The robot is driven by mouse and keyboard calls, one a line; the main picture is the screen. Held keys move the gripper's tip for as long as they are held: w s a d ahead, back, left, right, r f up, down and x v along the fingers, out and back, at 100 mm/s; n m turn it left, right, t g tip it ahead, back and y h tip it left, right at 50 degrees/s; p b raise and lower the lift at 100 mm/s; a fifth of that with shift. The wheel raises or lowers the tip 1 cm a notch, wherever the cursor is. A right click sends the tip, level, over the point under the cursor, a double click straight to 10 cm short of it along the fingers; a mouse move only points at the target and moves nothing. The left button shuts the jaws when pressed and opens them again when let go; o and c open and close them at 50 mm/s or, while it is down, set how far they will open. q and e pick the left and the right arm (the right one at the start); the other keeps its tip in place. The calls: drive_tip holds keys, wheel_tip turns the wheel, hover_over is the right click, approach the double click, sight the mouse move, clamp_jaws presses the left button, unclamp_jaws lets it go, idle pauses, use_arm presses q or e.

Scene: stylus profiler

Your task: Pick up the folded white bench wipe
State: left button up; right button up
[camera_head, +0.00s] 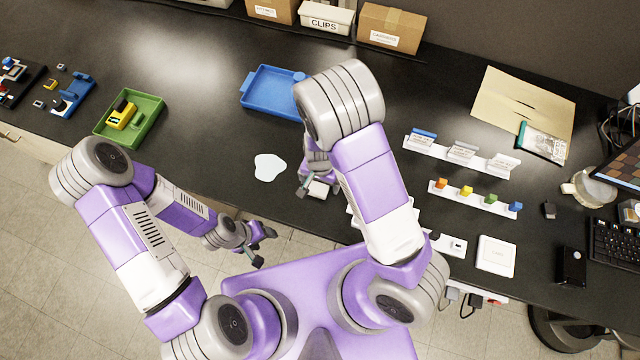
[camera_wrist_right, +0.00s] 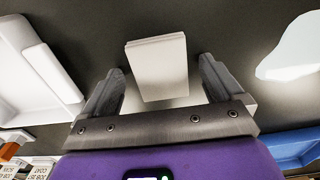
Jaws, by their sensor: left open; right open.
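The folded white bench wipe (camera_wrist_right: 158,68) lies on the dark bench top in the right wrist view, between and just beyond the fingertips of my right gripper (camera_wrist_right: 158,80). My right gripper is open, with one finger on each side of the wipe's near end. In the head view the wipe (camera_head: 318,188) shows as a small white patch at my right gripper (camera_head: 312,190), partly hidden by it. I cannot tell whether the fingers touch it. My left gripper (camera_head: 262,248) is open and empty, off the bench's front edge.
A white puddle-like patch (camera_head: 269,167) lies left of my right gripper. A blue tray (camera_head: 262,105) stands behind it, and a green tray (camera_head: 150,108) is further left. White label racks (camera_head: 440,153) stand to the right. Boxes (camera_head: 390,28) line the back.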

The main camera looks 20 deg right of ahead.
drive_tip(key=c, duration=1.1)
wheel_tip(320, 180, up, 10)
drive_tip(key=shift+p, duration=1.05)
drive_tip(key=o, duration=0.5)
drive_tip(key=c, duration=1)
